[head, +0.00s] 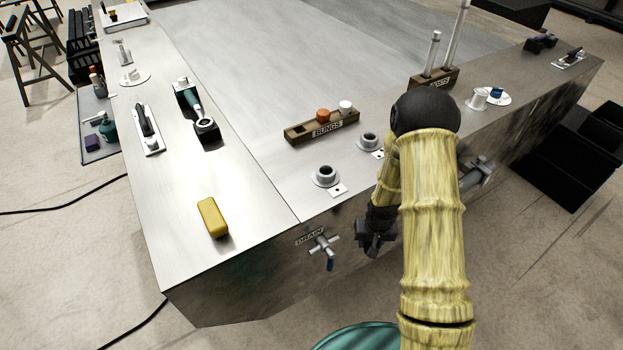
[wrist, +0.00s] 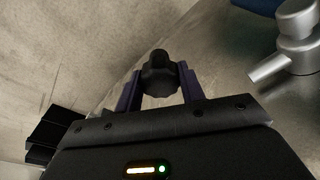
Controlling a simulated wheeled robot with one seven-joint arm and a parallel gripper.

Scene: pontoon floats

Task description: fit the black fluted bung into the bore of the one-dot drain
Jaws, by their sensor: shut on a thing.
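My gripper (wrist: 161,88) is shut on the black fluted bung (wrist: 159,70), which sits between the purple fingers in the wrist view. In the head view my gripper (head: 370,240) hangs low beside the front wall of the float, below its top; the bung cannot be made out there. Two grey flanged drains with dark open bores stand on the top: a nearer drain (head: 325,176) and a farther drain (head: 369,141). Each has a small white plate beside it. The nearer plate (head: 338,190) seems to carry one dot; the farther plate (head: 379,154) is too small to read surely.
A wooden bungs rack (head: 296,137) holds an orange bung (head: 323,115) and a white bung (head: 345,106), with an empty hole at its left. A drain valve (head: 323,243) sticks out of the front wall. A yellow block (head: 212,217) lies on the left deck.

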